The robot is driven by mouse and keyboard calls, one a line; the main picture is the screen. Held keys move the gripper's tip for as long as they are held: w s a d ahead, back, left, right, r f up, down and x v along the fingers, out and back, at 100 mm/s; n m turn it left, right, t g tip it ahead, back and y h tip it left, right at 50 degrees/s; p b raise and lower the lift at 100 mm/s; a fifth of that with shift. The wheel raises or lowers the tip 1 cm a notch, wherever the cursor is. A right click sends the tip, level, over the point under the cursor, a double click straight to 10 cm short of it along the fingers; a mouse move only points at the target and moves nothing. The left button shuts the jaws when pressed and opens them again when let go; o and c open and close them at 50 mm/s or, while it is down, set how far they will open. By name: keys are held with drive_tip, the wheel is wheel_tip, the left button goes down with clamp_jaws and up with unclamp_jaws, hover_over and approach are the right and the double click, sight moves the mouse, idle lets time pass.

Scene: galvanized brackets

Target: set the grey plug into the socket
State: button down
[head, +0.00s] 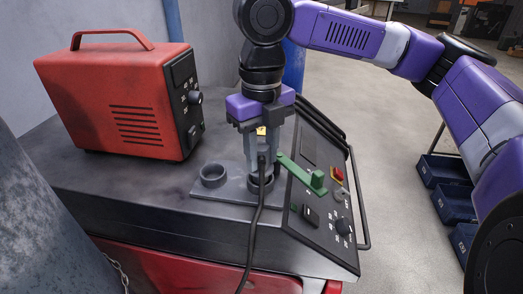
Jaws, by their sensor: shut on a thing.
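My gripper (263,160) points down over the top of the grey machine and is shut on the grey plug (262,154). A dark cable hangs from the plug down the machine's front. A grey base plate (230,198) carries two round sockets. The plug is at the right socket (262,187), with its lower end over or within the ring. I cannot tell how deep it sits, as the fingers and cable hide part of it. The left socket (213,174) is an empty-looking ring.
A green lever (299,173) lies close to the right of my gripper, by the sloping control panel (322,207) with knobs and a red switch. A red box with a handle (115,100) stands at the left. Blue bins (447,204) are on the floor at right.

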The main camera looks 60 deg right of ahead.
drive_tip(key=shift+f+b, duration=0.4)
drive_tip(key=shift+f, duration=0.5)
drive_tip(key=c, duration=1)
unclamp_jaws()
drive_tip(key=shift+r, duration=0.1)
drive_tip(key=shift+o, duration=0.2)
drive_tip(key=shift+r, duration=3.9)
